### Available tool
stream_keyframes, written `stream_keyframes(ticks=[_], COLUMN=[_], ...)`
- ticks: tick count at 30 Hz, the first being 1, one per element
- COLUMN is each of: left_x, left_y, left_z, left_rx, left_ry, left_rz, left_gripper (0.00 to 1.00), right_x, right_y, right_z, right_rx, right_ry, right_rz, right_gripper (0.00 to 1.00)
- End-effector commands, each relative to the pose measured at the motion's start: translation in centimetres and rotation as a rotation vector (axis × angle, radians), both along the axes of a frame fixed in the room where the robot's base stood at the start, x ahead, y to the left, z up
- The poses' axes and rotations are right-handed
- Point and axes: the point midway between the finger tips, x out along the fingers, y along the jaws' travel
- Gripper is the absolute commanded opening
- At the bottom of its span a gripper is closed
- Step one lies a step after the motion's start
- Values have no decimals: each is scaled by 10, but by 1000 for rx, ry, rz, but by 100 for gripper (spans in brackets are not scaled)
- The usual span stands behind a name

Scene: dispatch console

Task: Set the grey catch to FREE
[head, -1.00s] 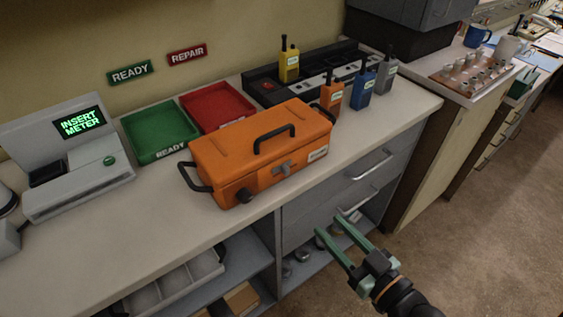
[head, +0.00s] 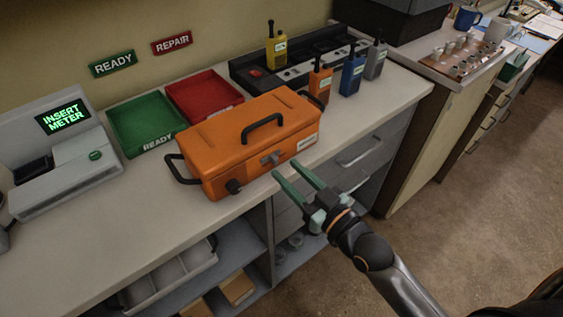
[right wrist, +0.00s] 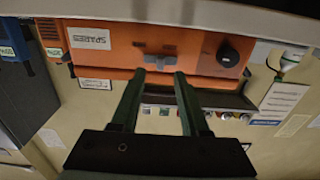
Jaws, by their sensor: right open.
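The orange case (head: 225,150) stands closed on the counter, with a black handle on its lid. The grey catch (head: 272,158) is on its front face, to the right of a dark round knob (head: 233,186). In the right wrist view the catch (right wrist: 160,61) shows just beyond the fingertips, between their lines. My right gripper (head: 284,169) is open and empty in front of the catch; I cannot tell whether it touches it. No FREE marking is readable. My left gripper is not in view.
A green tray (head: 117,115) and a red tray (head: 177,91) lie behind the case. Orange (head: 319,84), blue (head: 352,76) and grey (head: 375,62) radios stand to its right. A meter station (head: 75,165) is at the left. Drawers with handles (head: 361,158) lie below the counter edge.

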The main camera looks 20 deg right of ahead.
Motion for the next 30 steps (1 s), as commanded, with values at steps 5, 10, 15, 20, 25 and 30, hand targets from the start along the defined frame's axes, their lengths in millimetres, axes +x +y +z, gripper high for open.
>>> stream_keyframes(ticks=[5, 10, 15, 20, 25, 30], left_x=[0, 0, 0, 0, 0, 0], left_y=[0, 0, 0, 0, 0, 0], left_z=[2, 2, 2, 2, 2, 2], left_rx=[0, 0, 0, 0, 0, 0], left_ry=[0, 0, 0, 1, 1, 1], left_rz=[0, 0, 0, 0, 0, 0], left_gripper=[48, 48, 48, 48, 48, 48], right_x=[20, 29, 30, 30, 30, 30], right_y=[7, 11, 11, 11, 11, 11], right_z=[1, 0, 0, 0, 0, 0], right_rx=[2, 1, 1, 1, 1, 1], right_ry=[0, 0, 0, 0, 0, 0], right_rz=[0, 0, 1, 1, 1, 1], right_gripper=[45, 45, 45, 42, 22, 3])
